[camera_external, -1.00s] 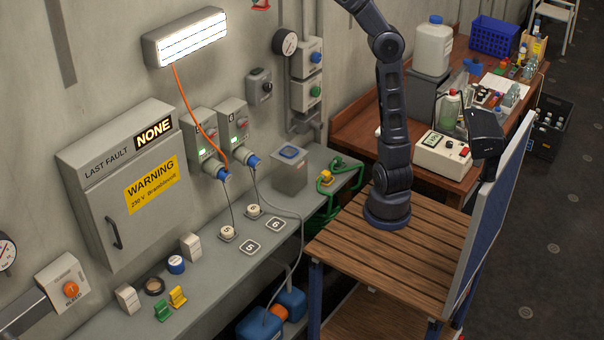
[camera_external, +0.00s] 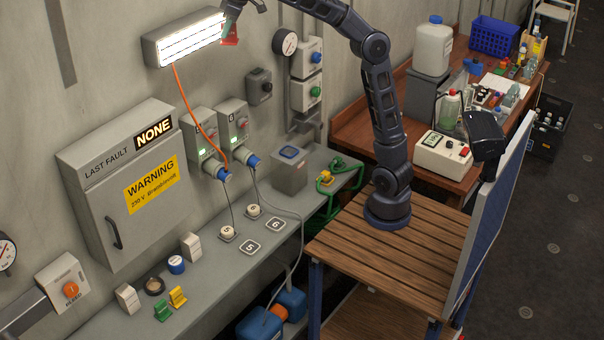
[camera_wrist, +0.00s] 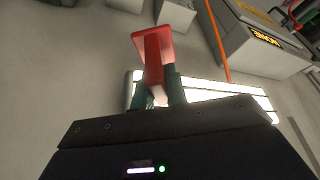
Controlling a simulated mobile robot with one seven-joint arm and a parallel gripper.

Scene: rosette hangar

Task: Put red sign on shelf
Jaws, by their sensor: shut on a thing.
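The red sign (camera_external: 230,42) hangs from my gripper (camera_external: 236,14) at the top of the external view, close to the right end of the lit wall lamp. In the wrist view the red sign (camera_wrist: 152,44) sticks out from between the greenish fingers of my gripper (camera_wrist: 158,88), which is shut on it. The sign's face cannot be read. A long grey shelf (camera_external: 205,278) runs along the wall, well below the gripper. Small blocks, buttons and square plates marked 5 and 6 are on it.
The lit lamp (camera_external: 187,38) juts from the wall beside the gripper, with an orange cable (camera_external: 188,100) hanging below. A grey cabinet (camera_external: 125,185), switch boxes (camera_external: 233,122) and a gauge (camera_external: 285,42) line the wall. The slatted wooden table (camera_external: 400,250) is mostly bare.

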